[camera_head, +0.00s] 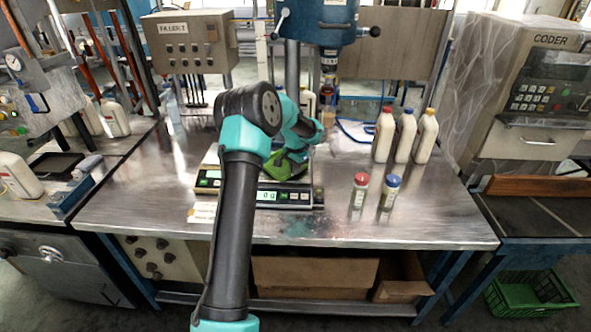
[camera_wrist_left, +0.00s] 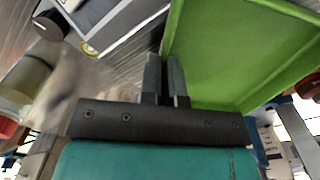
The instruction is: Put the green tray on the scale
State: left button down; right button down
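The green tray (camera_head: 284,166) is over the scale (camera_head: 292,197) in the head view, partly hidden by my left arm. In the left wrist view the tray (camera_wrist_left: 240,60) fills the upper right and looks tilted. My left gripper (camera_wrist_left: 165,62) has its two fingers close together on either side of the tray's near wall. In the head view the left gripper is mostly hidden behind its arm. The scale's display seems to read 0 g. I cannot tell whether the tray touches the scale's plate. My right gripper is not in view.
Red-capped (camera_head: 359,196) and blue-capped (camera_head: 388,198) containers stand right of the scale. Several white bottles (camera_head: 404,138) stand behind them. A filler column (camera_head: 292,70) rises behind the scale. The table's front right is clear. A green crate (camera_head: 530,294) sits on the floor at right.

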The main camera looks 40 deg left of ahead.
pick_arm(q)
jog(key=shift+f, duration=0.15)
jog(key=c, duration=1.3)
grip_release()
jog(key=shift+c, duration=0.2)
notch_tip(320, 180, up, 12)
